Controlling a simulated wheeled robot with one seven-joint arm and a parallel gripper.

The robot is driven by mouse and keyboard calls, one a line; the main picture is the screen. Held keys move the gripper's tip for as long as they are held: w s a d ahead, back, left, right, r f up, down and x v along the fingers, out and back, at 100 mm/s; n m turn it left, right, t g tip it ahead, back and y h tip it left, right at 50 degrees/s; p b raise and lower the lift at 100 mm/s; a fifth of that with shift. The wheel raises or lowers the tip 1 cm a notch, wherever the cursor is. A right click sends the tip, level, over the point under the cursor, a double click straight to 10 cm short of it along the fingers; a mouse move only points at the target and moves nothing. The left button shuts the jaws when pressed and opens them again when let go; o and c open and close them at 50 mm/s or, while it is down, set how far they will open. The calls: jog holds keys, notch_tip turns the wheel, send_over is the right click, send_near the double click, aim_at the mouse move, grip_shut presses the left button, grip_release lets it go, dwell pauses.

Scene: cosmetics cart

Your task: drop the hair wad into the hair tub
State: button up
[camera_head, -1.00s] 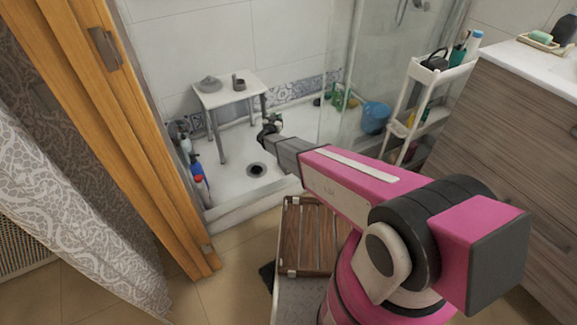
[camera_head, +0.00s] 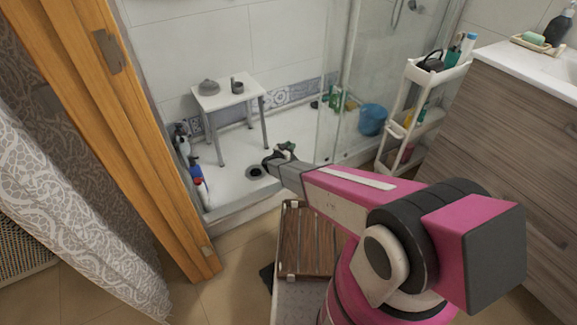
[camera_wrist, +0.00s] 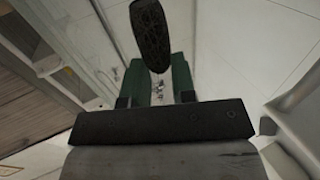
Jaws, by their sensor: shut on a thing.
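My gripper (camera_head: 280,155) is over the shower floor, in front of the white stool (camera_head: 228,95) and near the round drain (camera_head: 255,172). In the wrist view its green fingers (camera_wrist: 160,82) are a little apart. A dark, mesh-textured oval lump, seemingly the hair wad (camera_wrist: 151,35), is held at their tips. In the head view the lump is too small to make out clearly. A small grey cup (camera_head: 237,86) and a low grey lidded-looking piece (camera_head: 208,87) stand on the stool. I cannot tell which container is the hair tub.
A blue bucket (camera_head: 372,119) stands at the right of the shower, beyond the glass panel (camera_head: 335,110). Several bottles (camera_head: 198,182) stand at the left edge. A white shelf cart (camera_head: 410,115) is at the right. A slatted wooden seat (camera_head: 305,240) is low in front.

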jog(key=shift+f, duration=1.3)
jog(key=o, duration=1)
jog(key=shift+c, duration=0.2)
jog(key=v, duration=1)
jog(key=shift+s, duration=0.25)
jog(key=shift+a, duration=0.1)
